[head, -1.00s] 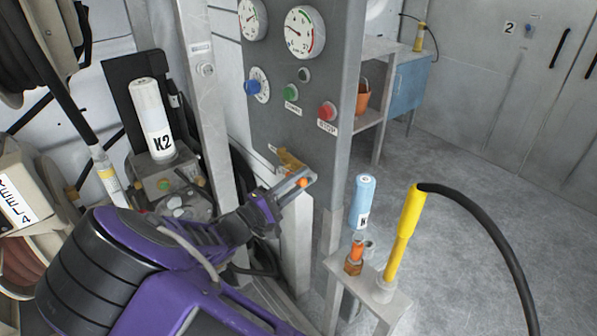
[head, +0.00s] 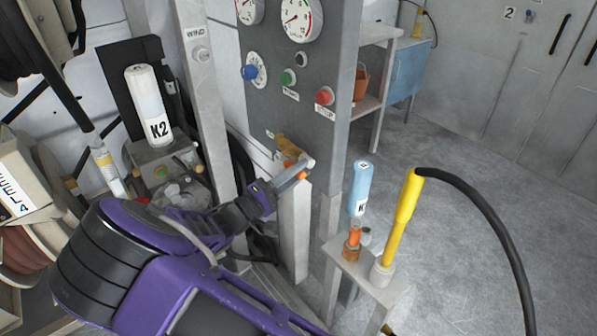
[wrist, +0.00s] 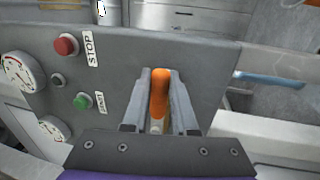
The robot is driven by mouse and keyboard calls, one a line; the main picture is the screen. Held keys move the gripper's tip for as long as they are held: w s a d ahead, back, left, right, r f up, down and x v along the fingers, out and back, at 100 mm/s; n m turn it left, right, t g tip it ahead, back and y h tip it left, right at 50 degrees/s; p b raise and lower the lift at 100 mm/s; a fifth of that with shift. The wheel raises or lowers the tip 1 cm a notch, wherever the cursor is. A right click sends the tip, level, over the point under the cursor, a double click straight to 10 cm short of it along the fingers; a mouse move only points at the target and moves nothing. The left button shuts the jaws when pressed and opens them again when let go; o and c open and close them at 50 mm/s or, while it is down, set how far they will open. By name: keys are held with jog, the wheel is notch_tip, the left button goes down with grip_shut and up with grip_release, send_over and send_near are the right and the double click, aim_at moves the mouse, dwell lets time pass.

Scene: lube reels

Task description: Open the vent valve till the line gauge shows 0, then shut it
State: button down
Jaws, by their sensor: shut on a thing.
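The vent valve is a brass body (head: 287,146) low on the grey panel, with an orange handle. My gripper (head: 304,171) is shut on the orange handle (wrist: 159,94), which lies between its two fingers in the wrist view. The handle points out from the panel. Above it on the panel is a large round gauge (head: 298,19) with a coloured band, its needle toward the left; I cannot read the exact value. A smaller gauge (head: 249,9) is beside it, cut by the picture's top edge. No label says which is the line gauge.
The panel carries a red stop button (head: 324,96), a green button (head: 289,77) and a blue knob (head: 249,72). A K2 bottle (head: 148,103) stands at left. A blue bottle (head: 360,188) and a yellow nozzle (head: 405,213) with black hose stand close to the right of my gripper.

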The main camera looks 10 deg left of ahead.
jog(key=c, duration=0.7)
grip_release()
jog(key=shift+s+a+f, duration=0.1)
jog(key=v, duration=1.7)
